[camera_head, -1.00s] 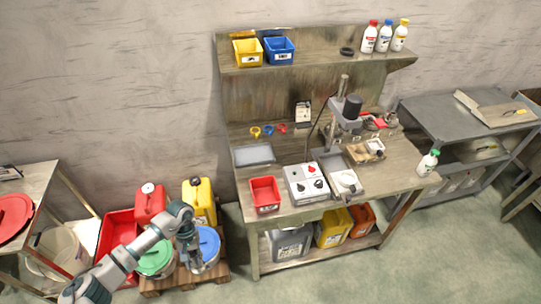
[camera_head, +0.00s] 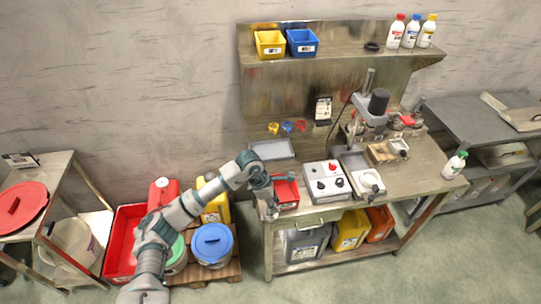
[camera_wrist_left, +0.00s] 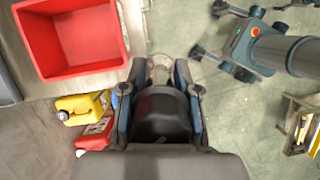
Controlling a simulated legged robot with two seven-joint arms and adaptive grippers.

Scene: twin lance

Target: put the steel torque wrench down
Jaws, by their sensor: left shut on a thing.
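My left gripper (camera_head: 268,193) is at the front left corner of the workbench (camera_head: 420,178), beside the red bin (camera_head: 286,194). It is shut on a small grey metal piece, which I take to be the steel torque wrench (camera_wrist_left: 160,68). In the left wrist view this piece shows between the fingertips of my left gripper (camera_wrist_left: 160,75); most of it is hidden. The red bin also shows in the left wrist view (camera_wrist_left: 98,66), up and left of the fingers, apart from them. My right gripper is not in view.
A grey tray (camera_head: 272,150), a control box (camera_head: 327,182) and a drill press (camera_head: 374,108) stand on the bench. Yellow (camera_head: 269,43) and blue (camera_head: 302,42) bins sit on its shelf. A pallet with a blue-lidded bucket (camera_head: 212,243) is on the floor left. The bench's front right has bare room.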

